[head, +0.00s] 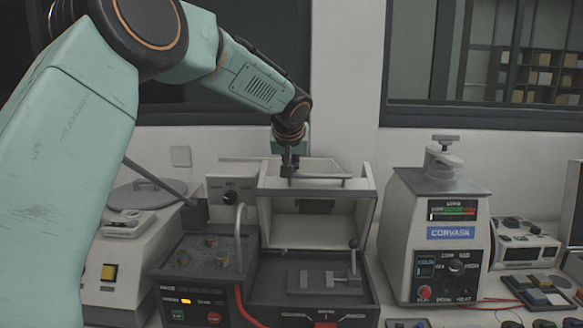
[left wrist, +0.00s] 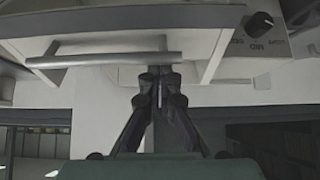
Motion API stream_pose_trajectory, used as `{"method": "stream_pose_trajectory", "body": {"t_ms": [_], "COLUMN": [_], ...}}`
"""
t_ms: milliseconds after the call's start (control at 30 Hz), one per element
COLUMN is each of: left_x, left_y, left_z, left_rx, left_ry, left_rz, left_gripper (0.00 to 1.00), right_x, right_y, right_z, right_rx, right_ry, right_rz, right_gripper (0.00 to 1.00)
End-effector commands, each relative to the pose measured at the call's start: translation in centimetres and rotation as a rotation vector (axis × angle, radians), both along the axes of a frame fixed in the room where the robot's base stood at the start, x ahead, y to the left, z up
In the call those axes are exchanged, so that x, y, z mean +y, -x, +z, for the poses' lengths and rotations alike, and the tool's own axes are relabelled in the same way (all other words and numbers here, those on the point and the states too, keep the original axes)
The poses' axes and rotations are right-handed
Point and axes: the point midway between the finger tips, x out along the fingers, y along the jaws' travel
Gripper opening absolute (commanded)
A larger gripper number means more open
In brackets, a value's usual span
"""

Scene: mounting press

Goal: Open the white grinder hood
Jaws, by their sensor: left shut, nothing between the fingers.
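The white grinder hood (head: 366,183) stands raised at the back of a dark-based machine. The opening below it shows the dark bed (head: 313,280) with a small vise and lever. A grey bar handle (head: 325,182) runs across the hood's upper part; it also shows in the left wrist view (left wrist: 105,60). My left gripper (head: 289,172) reaches down over the handle's left part. In the left wrist view its fingertips (left wrist: 159,78) are together, right by the bar, with nothing between them. Whether they touch the bar I cannot tell. My right gripper is out of view.
A white box with a black knob (head: 230,196) stands close left of the hood. A press labelled CORVASK (head: 440,235) stands to the right. A dark unit with buttons (head: 200,280), a grey hose and a red cable are at front left. The wall and window are behind.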

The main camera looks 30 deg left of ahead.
Motion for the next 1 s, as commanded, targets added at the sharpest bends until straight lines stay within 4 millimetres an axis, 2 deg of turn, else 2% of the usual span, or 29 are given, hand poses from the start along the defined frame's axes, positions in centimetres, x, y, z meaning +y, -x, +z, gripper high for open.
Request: {"method": "stream_pose_trajectory", "body": {"t_ms": [567, 1000], "left_x": [0.1, 0.3], "left_y": [-0.2, -1.2], "left_z": [0.0, 1.9], "left_rx": [0.000, -0.003], "left_ry": [0.001, 0.000], "left_rz": [0.001, -0.004], "left_gripper": [0.00, 0.00], "right_x": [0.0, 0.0], "right_y": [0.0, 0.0], "right_z": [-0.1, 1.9], "right_rx": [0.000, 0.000], "right_ry": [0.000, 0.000], "right_rz": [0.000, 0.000], "right_gripper": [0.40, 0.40]}}
